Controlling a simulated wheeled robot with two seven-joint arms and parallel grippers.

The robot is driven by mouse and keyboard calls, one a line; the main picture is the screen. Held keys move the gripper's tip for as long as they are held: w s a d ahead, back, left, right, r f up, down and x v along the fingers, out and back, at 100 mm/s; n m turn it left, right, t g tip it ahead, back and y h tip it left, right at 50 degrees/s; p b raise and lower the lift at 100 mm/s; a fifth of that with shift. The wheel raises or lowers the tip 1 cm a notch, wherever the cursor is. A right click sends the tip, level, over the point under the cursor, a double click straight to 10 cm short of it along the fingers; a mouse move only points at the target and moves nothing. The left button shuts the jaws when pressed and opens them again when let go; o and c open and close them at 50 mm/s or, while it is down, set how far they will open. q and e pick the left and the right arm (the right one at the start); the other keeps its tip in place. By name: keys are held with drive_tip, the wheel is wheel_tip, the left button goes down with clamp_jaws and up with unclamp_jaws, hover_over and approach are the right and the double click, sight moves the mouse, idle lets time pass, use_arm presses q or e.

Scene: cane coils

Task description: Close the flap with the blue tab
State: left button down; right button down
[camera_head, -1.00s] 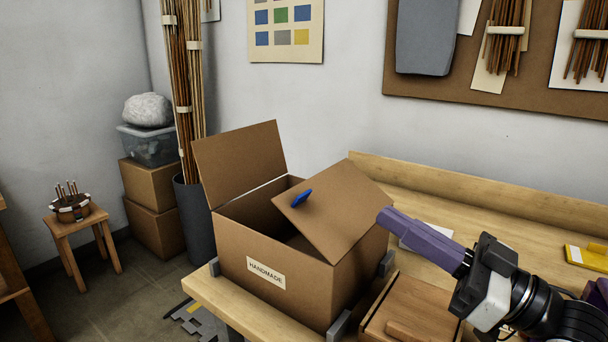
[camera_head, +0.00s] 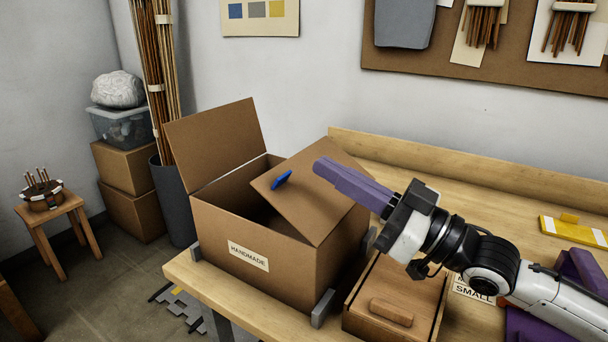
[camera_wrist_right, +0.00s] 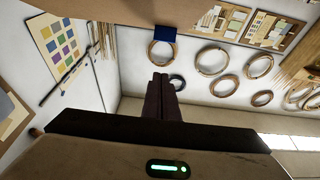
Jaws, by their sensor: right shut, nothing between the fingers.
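An open cardboard box (camera_head: 222,259) stands on the bench with a "HANDMADE" label on its front. Its right flap (camera_head: 310,205) slants partway over the opening and bears the blue tab (camera_head: 281,180) near its free edge. The blue tab also shows at the top of the right wrist view (camera_wrist_right: 164,34). The left flap (camera_head: 216,140) stands up, tilted outward. My right gripper (camera_head: 317,168), with purple fingers, is shut and empty. In the head view its tips overlap the flap's upper part, right of the tab; I cannot tell whether they touch. My left gripper is not in view.
A wooden lidded box (camera_head: 392,312) stands close to the right of the cardboard box. Grey blocks (camera_head: 323,308) sit at the box's corners. A yellow item (camera_head: 572,231) lies farther right on the bench (camera_head: 490,210). The bench behind the arm is mostly clear.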

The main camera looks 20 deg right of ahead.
sight(302, 208)
drive_tip(key=w+a, duration=0.1)
drive_tip(key=w+a+f, duration=0.2)
drive_tip(key=w, duration=0.1)
drive_tip(key=shift+a+p, duration=0.1)
drive_tip(key=shift+p, duration=0.3)
drive_tip(key=shift+w+a+f, duration=0.1)
drive_tip(key=shift+f, duration=0.1)
drive_tip(key=shift+w+a, duration=0.1)
drive_tip(key=shift+w, duration=0.05)
